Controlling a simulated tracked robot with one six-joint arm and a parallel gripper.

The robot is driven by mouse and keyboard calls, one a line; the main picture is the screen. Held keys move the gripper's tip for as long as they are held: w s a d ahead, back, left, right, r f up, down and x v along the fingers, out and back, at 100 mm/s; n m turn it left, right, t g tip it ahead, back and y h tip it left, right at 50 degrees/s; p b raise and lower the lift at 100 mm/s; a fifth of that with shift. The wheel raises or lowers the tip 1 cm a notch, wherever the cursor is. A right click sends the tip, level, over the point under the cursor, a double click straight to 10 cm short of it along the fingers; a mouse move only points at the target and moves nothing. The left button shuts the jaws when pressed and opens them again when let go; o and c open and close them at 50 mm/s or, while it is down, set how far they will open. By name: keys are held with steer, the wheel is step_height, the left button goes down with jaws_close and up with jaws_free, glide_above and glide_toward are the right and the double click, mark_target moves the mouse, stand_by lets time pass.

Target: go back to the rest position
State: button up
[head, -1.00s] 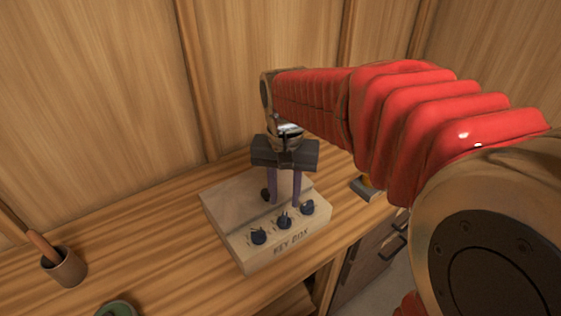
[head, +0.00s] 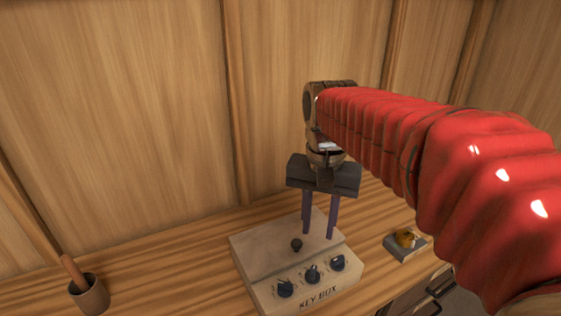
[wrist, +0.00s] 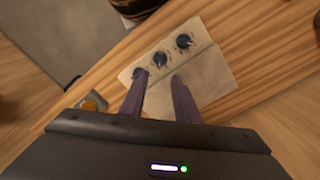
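My gripper (head: 318,233) hangs fingers-down above the key box (head: 252,262) in the head view. Its two purple fingers are spread apart with nothing between them. In the wrist view the fingers (wrist: 160,98) also stand apart, with the pale top of the key box (wrist: 212,76) below them. The key box is a pale block with a row of dark knobs on its sloped front and one small dark knob on top. In the head view the fingertips overlap the box's top, but they appear to be above it.
The box stands on a striped wooden bench (head: 190,268) against a wood-panelled wall (head: 130,120). A cup with a wooden handle (head: 90,296) stands at left. A grey block with a yellowish piece (head: 406,247) lies right of the box. Bench space left of the box is clear.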

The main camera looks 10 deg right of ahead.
steer(key=s+f+n+t, duration=0.4)
steer(key=s+n+t, duration=0.1)
steer(key=s, duration=0.6)
steer(key=shift+s+f+t, duration=0.3)
steer(key=shift+a, duration=0.1)
stand_by(0.4)
